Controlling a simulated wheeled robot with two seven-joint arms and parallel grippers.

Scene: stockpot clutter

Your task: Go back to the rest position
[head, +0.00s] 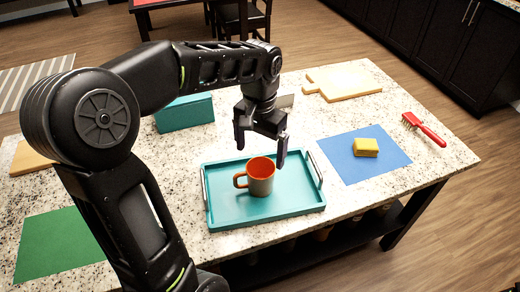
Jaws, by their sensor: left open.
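My left gripper (262,150) is open and empty. It hangs fingers down over the far part of the teal tray (225,211), just above and behind the mug in the picture. The mug (261,182), grey-brown with an orange inside and handle, stands upright on the tray. I see a gap between the fingers but cannot tell the exact height above the tray. My left arm reaches in from the left and bends over the counter. My right gripper is not in the picture.
On the granite counter (300,113) lie a blue mat (350,170) with a yellow sponge (366,148), a red-handled brush (425,130), a cutting board (343,82), a teal box (186,113) and a green mat (57,245). The right front of the counter is bare.

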